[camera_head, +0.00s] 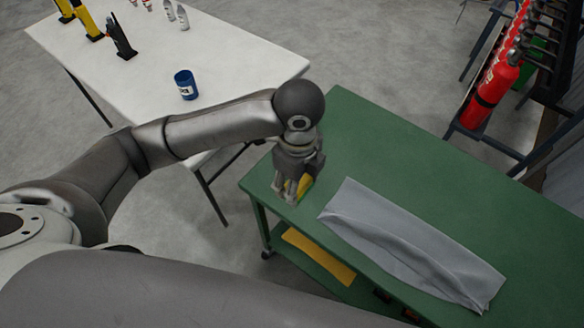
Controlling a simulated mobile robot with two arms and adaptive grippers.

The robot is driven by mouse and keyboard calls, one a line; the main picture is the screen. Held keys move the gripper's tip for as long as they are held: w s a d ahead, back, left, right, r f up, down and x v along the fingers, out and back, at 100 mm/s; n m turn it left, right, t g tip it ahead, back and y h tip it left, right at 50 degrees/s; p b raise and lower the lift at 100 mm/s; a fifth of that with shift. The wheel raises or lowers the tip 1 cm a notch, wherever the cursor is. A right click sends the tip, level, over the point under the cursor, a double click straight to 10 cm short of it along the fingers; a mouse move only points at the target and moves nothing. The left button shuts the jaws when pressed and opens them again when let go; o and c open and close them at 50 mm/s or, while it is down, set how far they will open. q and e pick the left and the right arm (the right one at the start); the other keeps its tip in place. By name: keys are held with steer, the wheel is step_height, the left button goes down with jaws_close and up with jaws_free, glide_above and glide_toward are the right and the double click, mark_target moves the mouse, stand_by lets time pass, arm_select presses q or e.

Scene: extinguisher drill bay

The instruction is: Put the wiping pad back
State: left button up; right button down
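My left gripper (289,187) points down at the left end of the green table (365,135). A small yellow piece (305,186), possibly the wiping pad, shows right beside its fingers and is partly hidden by them. I cannot tell whether the fingers are closed on it or whether it touches the tabletop. A flat yellow piece (318,257) lies on the table's lower shelf; I cannot tell what it is. My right gripper is not in view.
A grey folded cloth (405,245) lies across the green table. A white table (225,60) at the back left holds a blue can (185,85), a black-handled item (120,38) and several others. Red extinguishers (490,90) stand on a rack at the right.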

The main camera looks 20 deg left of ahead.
arm_select(q)
steer(key=w+a+f, duration=0.1)
steer(key=w+f, duration=0.2)
steer(key=w, duration=0.1)
steer(key=w+a+f, duration=0.2)
steer(key=w, duration=0.2)
steer(key=w+a+f, duration=0.1)
steer(key=w+f, duration=0.2)
steer(key=shift+w+a+f+p, duration=0.3)
steer(key=shift+w+a+p, duration=0.1)
steer(key=shift+w+a+f, duration=0.2)
steer(key=shift+w+f, duration=0.3)
steer(key=shift+f, duration=0.2)
step_height(320, 180, down, 2)
steer(key=shift+f+p, duration=0.1)
steer(key=shift+p, duration=0.2)
steer(key=shift+f, duration=0.45)
steer(key=shift+f, duration=0.1)
steer(key=o, duration=0.6)
steer(key=shift+f, duration=0.1)
steer(key=o, duration=0.5)
steer(key=shift+c, duration=0.2)
